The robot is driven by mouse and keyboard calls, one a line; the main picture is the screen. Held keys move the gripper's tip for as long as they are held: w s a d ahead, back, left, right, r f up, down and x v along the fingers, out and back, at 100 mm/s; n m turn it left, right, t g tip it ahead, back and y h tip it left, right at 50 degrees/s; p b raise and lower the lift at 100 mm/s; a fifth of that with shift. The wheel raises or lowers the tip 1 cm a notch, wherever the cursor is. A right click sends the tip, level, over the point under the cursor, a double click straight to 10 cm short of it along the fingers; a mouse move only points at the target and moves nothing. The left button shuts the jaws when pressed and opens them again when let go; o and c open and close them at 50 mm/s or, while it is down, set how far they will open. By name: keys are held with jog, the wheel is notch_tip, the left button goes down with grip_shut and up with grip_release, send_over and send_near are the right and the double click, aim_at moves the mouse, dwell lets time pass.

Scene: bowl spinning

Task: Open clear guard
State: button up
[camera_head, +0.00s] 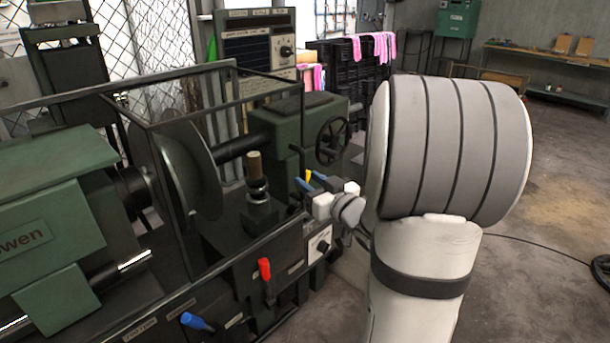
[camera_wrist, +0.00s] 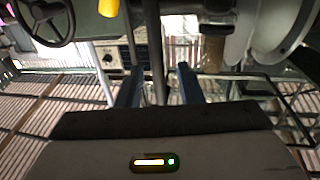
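The clear guard is a dark metal frame with see-through sides (camera_head: 150,98). It stands around the large grey disc (camera_head: 205,185) on the green spinning machine in the head view. My gripper (camera_head: 312,186) is at the low end of the guard's right-hand post. In the wrist view my gripper (camera_wrist: 160,92) shows two blue-grey fingers set apart. A dark upright bar (camera_wrist: 155,45), seemingly that post, runs between them with gaps visible on both sides. I cannot tell how deep the bar sits between the fingers.
A handwheel (camera_head: 333,140) is behind my gripper. A red lever (camera_head: 265,270) and a blue lever (camera_head: 197,321) stick out from the machine's front. A yellow knob (camera_wrist: 108,7) shows in the wrist view. Open floor (camera_head: 555,150) lies to the right.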

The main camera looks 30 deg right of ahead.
aim_at(304, 177)
jog(key=shift+w+a, duration=0.2)
jog(key=shift+w, duration=1.9)
jog(key=shift+c, duration=0.3)
grip_shut()
jog(key=shift+d, duration=0.15)
jog(key=shift+f, duration=0.1)
